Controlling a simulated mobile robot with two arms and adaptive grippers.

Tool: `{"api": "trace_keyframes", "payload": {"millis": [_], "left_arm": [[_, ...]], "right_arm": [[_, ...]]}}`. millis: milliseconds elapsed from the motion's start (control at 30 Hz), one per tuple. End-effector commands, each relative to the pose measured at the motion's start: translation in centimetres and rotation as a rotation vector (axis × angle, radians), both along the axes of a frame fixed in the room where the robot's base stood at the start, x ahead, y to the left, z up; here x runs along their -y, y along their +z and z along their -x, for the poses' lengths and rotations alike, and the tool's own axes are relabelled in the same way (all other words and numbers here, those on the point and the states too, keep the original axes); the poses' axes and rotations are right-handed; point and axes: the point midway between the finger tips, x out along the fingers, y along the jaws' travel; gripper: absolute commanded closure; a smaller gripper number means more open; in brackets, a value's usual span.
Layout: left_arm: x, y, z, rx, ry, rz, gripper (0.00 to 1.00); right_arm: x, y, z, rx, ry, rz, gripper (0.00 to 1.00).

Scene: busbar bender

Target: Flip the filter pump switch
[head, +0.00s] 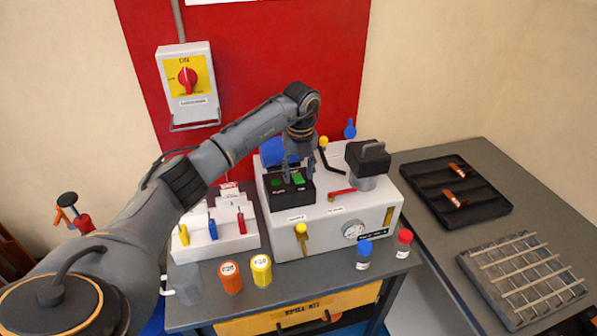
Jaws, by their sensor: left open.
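A black switch box (290,195) with a green round part (277,183) and a green rocker-like part (298,178) sits on top of the white machine (340,212); I take it for the filter pump switch, but its labels are too small to read surely. My left gripper (300,174) points down just over the box, open, with nothing seen between its fingers. Its fingers cover part of the box's back, and I cannot tell whether they touch it. My right gripper is not in view.
A white rack (216,236) stands left. Orange (230,278) and yellow (261,270) cups and small bottles stand in front. A black tray (456,190) lies right.

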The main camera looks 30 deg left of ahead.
Motion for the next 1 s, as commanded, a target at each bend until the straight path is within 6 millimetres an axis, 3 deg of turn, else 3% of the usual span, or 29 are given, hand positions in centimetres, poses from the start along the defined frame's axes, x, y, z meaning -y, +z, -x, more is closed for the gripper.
{"api": "trace_keyframes", "payload": {"millis": [167, 633, 800, 1000], "left_arm": [[0.1, 1.3, 0.0, 0.004, -0.001, 0.001, 0.53], [0.7, 10.3, 0.6, 0.003, 0.000, 0.000, 0.53], [0.8, 11.7, 0.7, 0.001, 0.000, 0.000, 0.53], [0.9, 11.9, 0.8, -0.001, 0.000, 0.000, 0.53]], "right_arm": [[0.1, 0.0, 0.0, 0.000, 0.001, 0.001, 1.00], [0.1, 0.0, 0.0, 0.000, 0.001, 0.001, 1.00], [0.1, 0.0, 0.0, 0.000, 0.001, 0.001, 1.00], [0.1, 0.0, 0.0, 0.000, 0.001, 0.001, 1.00]]}}
